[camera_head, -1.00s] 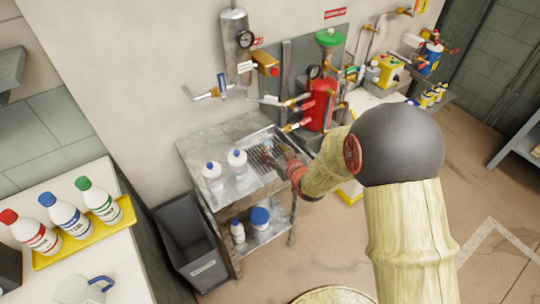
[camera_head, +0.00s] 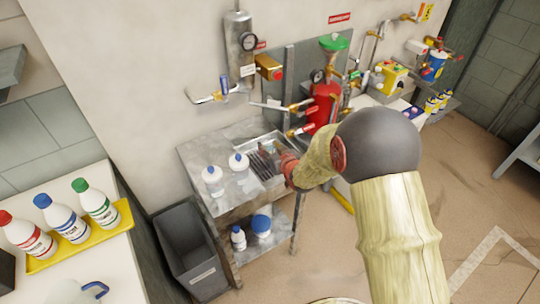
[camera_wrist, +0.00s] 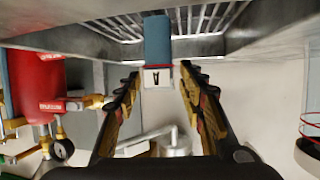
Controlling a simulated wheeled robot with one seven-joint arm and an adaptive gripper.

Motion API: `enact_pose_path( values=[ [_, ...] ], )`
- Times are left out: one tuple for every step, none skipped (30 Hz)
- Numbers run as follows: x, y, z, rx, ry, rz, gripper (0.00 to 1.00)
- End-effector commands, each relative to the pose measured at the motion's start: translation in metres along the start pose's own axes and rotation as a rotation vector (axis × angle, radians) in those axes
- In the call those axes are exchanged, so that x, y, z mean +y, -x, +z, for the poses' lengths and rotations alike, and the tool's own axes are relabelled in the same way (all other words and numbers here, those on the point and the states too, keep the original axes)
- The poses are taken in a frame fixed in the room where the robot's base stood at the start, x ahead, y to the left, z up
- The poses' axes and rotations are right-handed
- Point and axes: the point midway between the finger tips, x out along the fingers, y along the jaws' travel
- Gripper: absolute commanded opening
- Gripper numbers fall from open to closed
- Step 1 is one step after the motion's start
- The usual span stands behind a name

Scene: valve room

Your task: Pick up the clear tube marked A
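In the wrist view a blue-grey tube (camera_wrist: 158,40) with a thin red band and a white end label (camera_wrist: 158,77) sits between my fingertips. The label has a dark mark that may be an inverted A. My gripper (camera_wrist: 160,75) is open, with a narrow gap on each side of the label. In the head view my gripper (camera_head: 272,154) is over the metal sink basin (camera_head: 248,158). The tube is too small or hidden to make out there.
White bottles (camera_head: 213,175) stand on the steel bench left of the basin. A red cylinder (camera_head: 322,107) and wall valves are close behind my gripper. A grey bin (camera_head: 190,250) stands below left. Reagent bottles are on a yellow tray (camera_head: 118,220).

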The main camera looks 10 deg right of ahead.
Motion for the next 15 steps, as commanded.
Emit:
enact_pose_path(
  values=[
    [0.0000, 0.0001, 0.0000, 0.000, 0.000, 0.000, 0.35],
    [0.0000, 0.0001, 0.0001, 0.000, 0.000, 0.000, 0.34],
    [0.0000, 0.0001, 0.0000, 0.000, 0.000, 0.000, 0.31],
    [0.0000, 0.0001, 0.0001, 0.000, 0.000, 0.000, 0.30],
    [0.0000, 0.0001, 0.0001, 0.000, 0.000, 0.000, 0.28],
    [0.0000, 0.0001, 0.0001, 0.000, 0.000, 0.000, 0.26],
    [0.0000, 0.0001, 0.0001, 0.000, 0.000, 0.000, 0.24],
    [0.0000, 0.0001, 0.0001, 0.000, 0.000, 0.000, 0.22],
    [0.0000, 0.0001, 0.0001, 0.000, 0.000, 0.000, 0.20],
    [0.0000, 0.0001, 0.0001, 0.000, 0.000, 0.000, 0.18],
    [0.0000, 0.0001, 0.0001, 0.000, 0.000, 0.000, 0.17],
    [0.0000, 0.0001, 0.0001, 0.000, 0.000, 0.000, 0.14],
    [0.0000, 0.0001, 0.0001, 0.000, 0.000, 0.000, 0.13],
    [0.0001, 0.0001, 0.0001, 0.000, 0.000, 0.000, 0.11],
    [0.0001, 0.0001, 0.0002, 0.000, 0.000, 0.000, 0.09]
  ],
)
